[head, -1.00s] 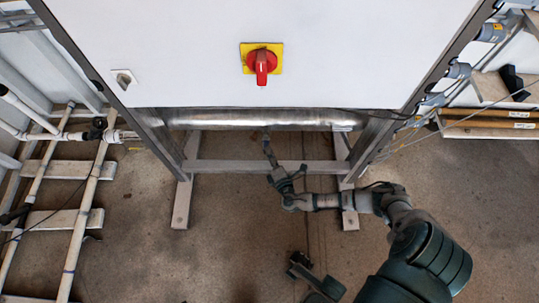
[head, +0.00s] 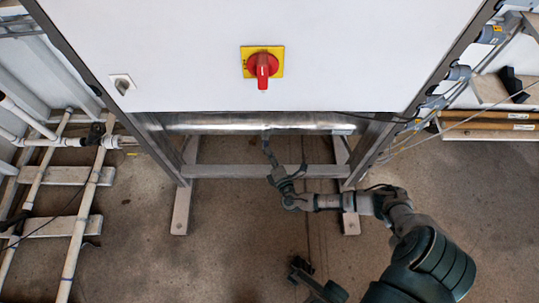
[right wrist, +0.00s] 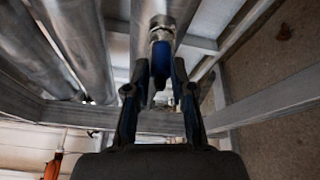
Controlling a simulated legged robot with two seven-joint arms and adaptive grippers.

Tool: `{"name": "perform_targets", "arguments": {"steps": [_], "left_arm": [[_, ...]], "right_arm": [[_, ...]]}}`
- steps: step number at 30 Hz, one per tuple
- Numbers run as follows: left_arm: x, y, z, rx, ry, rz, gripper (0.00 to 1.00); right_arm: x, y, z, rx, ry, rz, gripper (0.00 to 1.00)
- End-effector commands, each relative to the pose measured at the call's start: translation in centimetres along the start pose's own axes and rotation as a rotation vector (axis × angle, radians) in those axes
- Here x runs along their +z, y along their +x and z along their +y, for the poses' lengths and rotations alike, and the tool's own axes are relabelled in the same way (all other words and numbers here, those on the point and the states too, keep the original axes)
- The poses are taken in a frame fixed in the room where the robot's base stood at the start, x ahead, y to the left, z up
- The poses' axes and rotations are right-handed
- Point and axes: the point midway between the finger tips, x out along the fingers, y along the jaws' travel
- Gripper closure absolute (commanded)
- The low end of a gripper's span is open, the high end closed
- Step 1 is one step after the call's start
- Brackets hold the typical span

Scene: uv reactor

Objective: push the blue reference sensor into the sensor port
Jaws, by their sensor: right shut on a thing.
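The blue reference sensor (right wrist: 161,62) shows in the right wrist view as a dark blue rod between the fingertips of my right gripper (right wrist: 160,82). The gripper is shut on it. Its far end meets the mouth of the metal sensor port (right wrist: 161,24), lined up with it; how deep it sits inside is hidden. In the head view, my right gripper (head: 281,173) is below the silver reactor tube (head: 225,123), just under the port. The sensor is too small there to tell apart clearly. My left gripper is not in view.
A white cabinet (head: 170,60) with a red rotary switch (head: 262,66) stands above the tube. A grey frame crossbar (head: 225,171) runs close behind the right gripper. White pipes (head: 85,220) lie at the left.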

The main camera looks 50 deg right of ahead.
Motion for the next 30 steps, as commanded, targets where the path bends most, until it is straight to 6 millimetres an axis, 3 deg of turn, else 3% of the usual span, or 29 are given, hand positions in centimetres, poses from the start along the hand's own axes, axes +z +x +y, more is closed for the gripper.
{"name": "perform_targets", "arguments": {"steps": [7,8,11,23,30], "left_arm": [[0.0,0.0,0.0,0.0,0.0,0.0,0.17],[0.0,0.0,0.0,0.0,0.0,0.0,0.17],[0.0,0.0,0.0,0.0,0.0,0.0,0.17],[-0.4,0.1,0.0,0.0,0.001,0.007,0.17],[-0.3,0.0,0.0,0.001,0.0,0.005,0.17]], "right_arm": [[0.1,0.1,0.1,0.001,0.0,-0.002,1.0],[0.1,0.1,0.1,0.001,0.0,-0.002,0.72],[0.1,0.1,0.1,0.001,0.0,-0.002,0.47],[0.0,-0.8,-0.1,-0.002,0.0,0.001,0.47],[0.0,-5.6,-0.2,-0.005,0.001,0.002,0.47]]}}
